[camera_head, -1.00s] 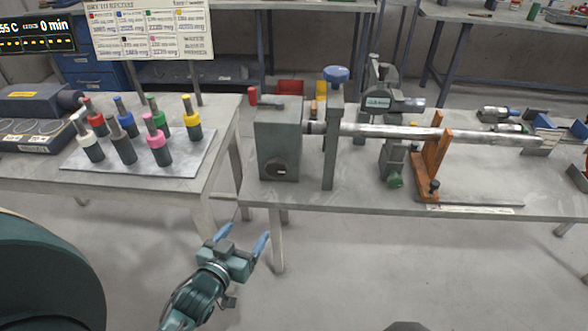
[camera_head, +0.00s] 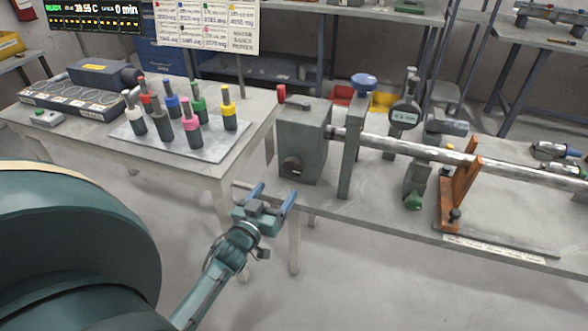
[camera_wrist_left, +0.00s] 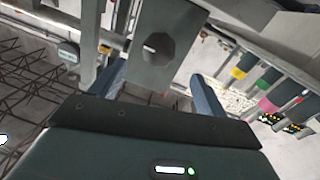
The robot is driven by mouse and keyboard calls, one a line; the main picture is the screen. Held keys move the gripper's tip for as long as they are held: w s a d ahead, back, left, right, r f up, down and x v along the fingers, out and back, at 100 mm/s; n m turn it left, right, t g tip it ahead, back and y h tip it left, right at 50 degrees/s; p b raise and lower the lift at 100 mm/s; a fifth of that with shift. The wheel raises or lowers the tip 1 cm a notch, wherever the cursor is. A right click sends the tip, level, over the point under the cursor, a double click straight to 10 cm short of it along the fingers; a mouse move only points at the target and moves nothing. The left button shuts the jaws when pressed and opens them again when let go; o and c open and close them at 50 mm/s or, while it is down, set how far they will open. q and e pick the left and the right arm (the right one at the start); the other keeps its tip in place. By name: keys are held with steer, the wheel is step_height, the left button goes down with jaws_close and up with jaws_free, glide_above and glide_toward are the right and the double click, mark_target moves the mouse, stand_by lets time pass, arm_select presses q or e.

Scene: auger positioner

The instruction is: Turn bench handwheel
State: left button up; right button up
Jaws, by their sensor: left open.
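A grey box-shaped headstock (camera_head: 303,140) stands at the left end of the bench (camera_head: 360,205). It has a dark round knob (camera_head: 291,167) low on its front and a red handle (camera_head: 281,94) at its top left. A blue knob (camera_head: 364,81) tops the post beside it. I cannot tell for sure which is the handwheel. My left gripper (camera_head: 270,193) is open and empty, just in front of and below the headstock's left end. In the left wrist view, a grey block with a dark octagonal part (camera_wrist_left: 157,50) shows beyond the open fingers (camera_wrist_left: 157,78). My right gripper is not in view.
A long metal shaft (camera_head: 420,148) runs right from the headstock, past a dial gauge (camera_head: 404,114) and an orange-brown support (camera_head: 460,195). The left table holds a plate (camera_head: 170,145) with several colour-topped cylinders. The floor in front of the bench is clear.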

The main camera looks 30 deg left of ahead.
mark_target(290, 171)
arm_select(q)
steer(key=w, duration=0.7)
steer(key=w+a, duration=0.1)
steer(key=w, duration=0.2)
steer(key=shift+w+a, duration=0.1)
steer(key=shift+w, duration=0.1)
steer(key=c, duration=1)
steer(key=shift+o, duration=0.2)
steer(key=shift+m, duration=0.4)
steer(key=m, duration=0.5)
steer(key=shift+g, duration=0.3)
steer(key=m, duration=0.5)
steer(key=shift+s+a+g+y, duration=0.1)
steer(key=shift+g+y, duration=0.2)
steer(key=shift+y, duration=0.1)
steer(key=shift+m, duration=0.3)
